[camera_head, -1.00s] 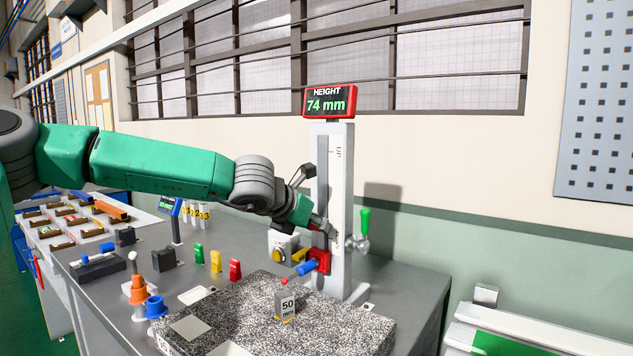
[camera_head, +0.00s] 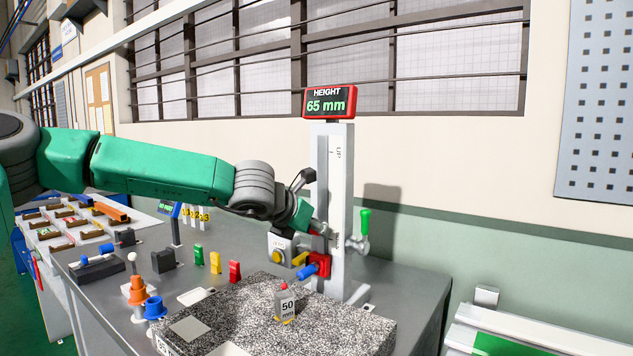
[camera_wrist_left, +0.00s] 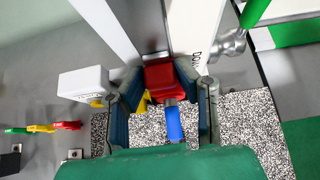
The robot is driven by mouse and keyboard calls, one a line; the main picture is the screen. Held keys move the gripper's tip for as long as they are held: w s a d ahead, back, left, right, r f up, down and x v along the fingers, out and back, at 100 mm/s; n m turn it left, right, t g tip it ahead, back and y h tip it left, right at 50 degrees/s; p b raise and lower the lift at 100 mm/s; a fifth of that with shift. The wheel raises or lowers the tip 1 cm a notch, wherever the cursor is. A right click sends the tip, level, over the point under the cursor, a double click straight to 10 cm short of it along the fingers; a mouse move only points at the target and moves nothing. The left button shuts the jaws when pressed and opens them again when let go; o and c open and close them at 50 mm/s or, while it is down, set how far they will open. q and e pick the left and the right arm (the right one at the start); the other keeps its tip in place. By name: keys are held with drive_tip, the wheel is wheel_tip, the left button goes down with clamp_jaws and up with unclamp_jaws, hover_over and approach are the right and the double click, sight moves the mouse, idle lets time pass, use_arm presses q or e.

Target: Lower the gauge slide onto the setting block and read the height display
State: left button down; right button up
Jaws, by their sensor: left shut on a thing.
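The gauge slide (camera_head: 322,266) is a red block with a blue tip on the white gauge column (camera_head: 341,160). My left gripper (camera_head: 320,236) comes down from the upper left and is shut on the slide. In the left wrist view its blue-lined fingers (camera_wrist_left: 161,82) stand on both sides of the red slide (camera_wrist_left: 160,74). The setting block (camera_head: 286,305), grey and marked 50, stands upright on the speckled plate, in front of and below the slide, apart from it. The height display (camera_head: 330,101) on top of the column reads 65 mm. My right gripper is not in view.
The speckled granite plate (camera_head: 250,318) lies on the grey bench. A green-handled lever (camera_head: 364,226) is right of the column. A white box with a yellow button (camera_head: 283,247) stands left of it. Green, yellow and red pieces (camera_head: 215,263) and orange and blue parts (camera_head: 138,292) stand left.

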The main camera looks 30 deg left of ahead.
use_arm(q)
drive_tip(key=shift+a+f+b, duration=0.1)
drive_tip(key=shift+f+b, duration=0.35)
drive_tip(key=shift+f, duration=0.25)
idle(0.6)
idle(0.6)
drive_tip(key=c, duration=1.4)
unclamp_jaws()
drive_tip(key=shift+o, duration=0.2)
drive_tip(key=shift+s+a+b, duration=0.1)
drive_tip(key=shift+s+b, duration=0.2)
drive_tip(key=shift+s, duration=1.35)
drive_tip(key=shift+s+a, duration=0.1)
drive_tip(key=shift+s, duration=1.2)
